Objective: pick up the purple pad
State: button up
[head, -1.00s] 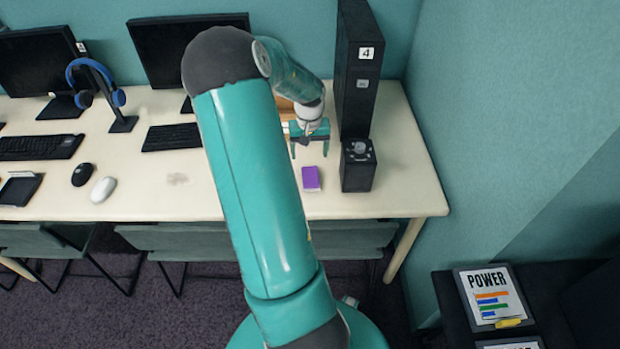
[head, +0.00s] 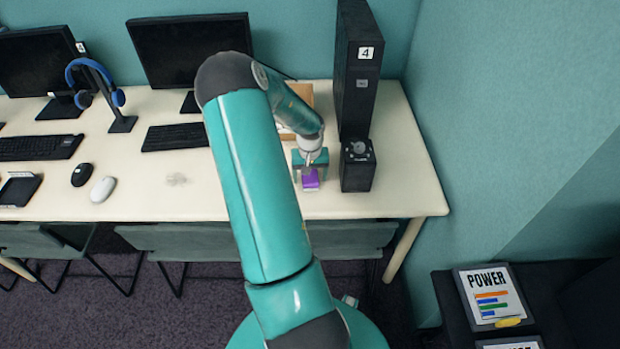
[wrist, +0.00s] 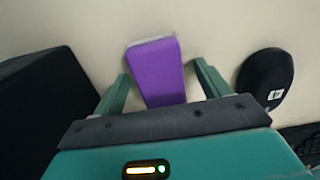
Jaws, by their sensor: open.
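The purple pad (head: 311,179) lies on the cream table near its front edge, just left of a small black box. In the wrist view the purple pad (wrist: 156,72) shows a purple face and a pale far edge. My gripper (head: 310,180) is over the pad, pointing down. In the wrist view my gripper (wrist: 162,82) is open, with one green finger on each side of the pad. I cannot tell whether either finger touches it. The near end of the pad is hidden behind the gripper body.
The black box (head: 358,167) stands close to the right of my gripper, before a tall black tower (head: 360,70) marked 4. A brown box (head: 299,98) is behind my arm. A keyboard (head: 175,137) and white mouse (head: 103,190) are to the left.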

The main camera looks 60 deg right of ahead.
jog(key=c, duration=1)
jog(key=shift+c, duration=0.2)
jog(key=shift+r, duration=0.5)
notch_tip(320, 180, up, 2)
jog(key=shift+r, duration=0.25)
jog(key=a+r, duration=0.4)
jog(key=r, duration=0.1)
jog(key=shift+s+a, duration=0.15)
jog(key=shift+a, duration=0.05)
jog(key=s+a+r, duration=0.1)
jog(key=a+r, duration=0.3)
jog(key=a, duration=0.5)
jog(key=shift+a+r, duration=0.25)
jog(key=shift+a, duration=0.05)
